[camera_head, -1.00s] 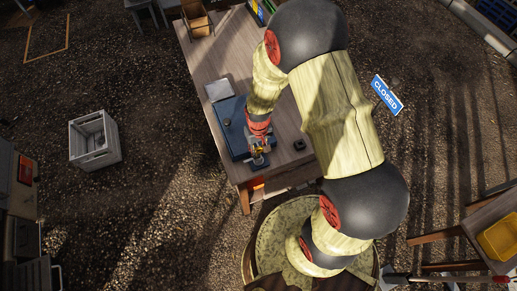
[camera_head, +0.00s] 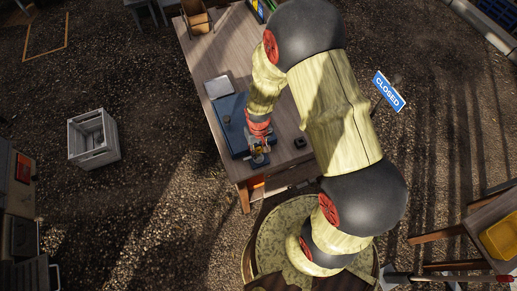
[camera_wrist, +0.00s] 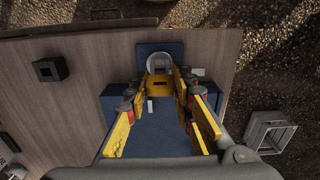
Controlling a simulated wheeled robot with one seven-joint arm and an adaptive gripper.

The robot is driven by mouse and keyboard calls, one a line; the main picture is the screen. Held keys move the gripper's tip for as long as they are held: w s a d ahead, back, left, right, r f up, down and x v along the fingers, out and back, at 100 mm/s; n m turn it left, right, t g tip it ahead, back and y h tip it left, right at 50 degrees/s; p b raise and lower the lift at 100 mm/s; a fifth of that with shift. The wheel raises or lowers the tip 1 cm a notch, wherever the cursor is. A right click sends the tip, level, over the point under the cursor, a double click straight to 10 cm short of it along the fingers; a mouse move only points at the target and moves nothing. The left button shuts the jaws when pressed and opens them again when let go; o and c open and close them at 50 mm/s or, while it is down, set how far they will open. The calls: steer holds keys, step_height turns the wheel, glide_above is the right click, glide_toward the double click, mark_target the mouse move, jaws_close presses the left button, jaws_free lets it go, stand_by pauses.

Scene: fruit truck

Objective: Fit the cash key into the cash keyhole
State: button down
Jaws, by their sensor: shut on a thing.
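A blue cash register (camera_head: 231,127) stands on the wooden table; its blue top also fills the middle of the wrist view (camera_wrist: 158,140). My gripper (camera_head: 259,148) is low over the register's near end. In the wrist view, my gripper (camera_wrist: 160,92) has its yellow fingers shut on a small yellow piece, which looks like the cash key (camera_wrist: 160,86). A grey ring-shaped part (camera_wrist: 159,62) shows just beyond it, against the blue. I cannot tell whether the key touches the register. The keyhole is not clearly visible.
A small dark square block (camera_head: 299,142) sits on the wooden table (camera_head: 215,50) beside the register. A grey tray-like piece (camera_head: 218,87) lies behind it. A grey crate (camera_head: 93,139) stands on the ground to the left. A CLOSED sign (camera_head: 388,91) stands to the right.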

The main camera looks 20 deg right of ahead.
mark_target(259, 148)
steer(key=shift+f, duration=0.25)
steer(key=c, duration=1.5)
jaws_free()
steer(key=shift+o, duration=0.2)
step_height(259, 148, up, 12)
steer(key=shift+f, duration=0.1)
steer(key=s+r+t+b, duration=0.2)
steer(key=s+r+b, duration=0.3)
steer(key=r, duration=0.5)
steer(key=s+r+t+b, duration=0.3)
steer(key=s+r+b, duration=0.2)
steer(key=s+r, duration=0.3)
step_height(259, 148, up, 2)
steer(key=shift+s+r+t, duration=0.1)
steer(key=shift+s+t, duration=0.2)
steer(key=shift+s, duration=0.1)
